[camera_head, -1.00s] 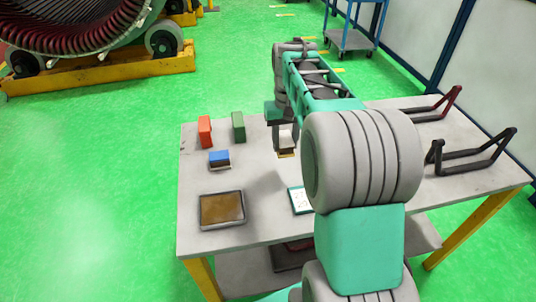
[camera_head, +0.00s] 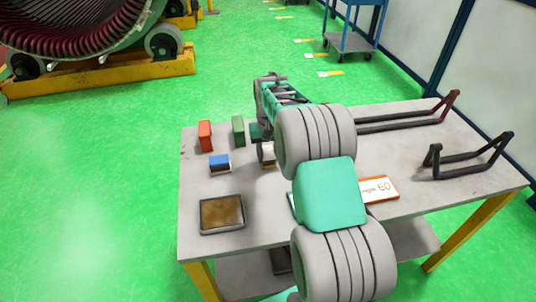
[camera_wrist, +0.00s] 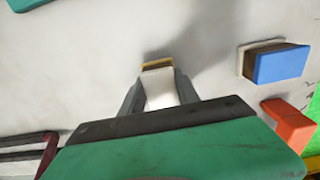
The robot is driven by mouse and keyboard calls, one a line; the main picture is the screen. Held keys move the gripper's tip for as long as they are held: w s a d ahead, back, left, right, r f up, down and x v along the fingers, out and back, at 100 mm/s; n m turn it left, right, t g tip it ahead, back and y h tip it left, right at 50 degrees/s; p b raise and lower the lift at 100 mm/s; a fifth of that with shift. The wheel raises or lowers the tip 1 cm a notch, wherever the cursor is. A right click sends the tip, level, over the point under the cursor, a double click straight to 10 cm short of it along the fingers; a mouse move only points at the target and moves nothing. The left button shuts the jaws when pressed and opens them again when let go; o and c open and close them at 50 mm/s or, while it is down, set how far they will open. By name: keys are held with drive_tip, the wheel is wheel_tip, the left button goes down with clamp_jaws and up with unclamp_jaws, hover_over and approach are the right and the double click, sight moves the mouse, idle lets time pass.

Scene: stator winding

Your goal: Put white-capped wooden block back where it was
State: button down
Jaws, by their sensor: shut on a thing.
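The white-capped wooden block (camera_head: 269,156) is near the middle of the table, right of the blue block, partly hidden by my arm. In the wrist view my gripper (camera_wrist: 159,92) is shut on the block's white cap (camera_wrist: 158,90). The block's wooden end (camera_wrist: 157,64) sticks out beyond the fingertips. I cannot tell whether the block touches the table.
A blue block (camera_head: 220,162), a red block (camera_head: 205,135) and a green block (camera_head: 238,130) stand at the table's left. A brown tray (camera_head: 203,229) lies in front of them. A white-orange card (camera_head: 378,189) and dark racks (camera_head: 470,165) are to the right.

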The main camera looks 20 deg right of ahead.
sight(268, 153)
drive_tip(key=c, duration=0.9)
unclamp_jaws()
drive_tip(key=shift+r, duration=0.2)
wheel_tip(268, 153, up, 11)
drive_tip(key=s+a+r+n+t, duration=0.1)
drive_tip(key=s+a, duration=0.3)
drive_tip(key=s, duration=0.3)
drive_tip(key=s+a+r+n+t, duration=0.1)
drive_tip(key=s+a+r, duration=0.1)
drive_tip(key=s+a, duration=0.35)
drive_tip(key=shift+n+t, duration=0.3)
drive_tip(key=shift+t, duration=0.1)
drive_tip(key=s+a+f, duration=0.1)
drive_tip(key=s+f, duration=0.1)
drive_tip(key=s, duration=0.2)
drive_tip(key=s+f, duration=0.2)
drive_tip(key=s, duration=0.1)
drive_tip(key=s+a+f, duration=0.1)
drive_tip(key=s+f, duration=0.1)
drive_tip(key=s, duration=0.2)
drive_tip(key=shift+s+a, duration=0.3)
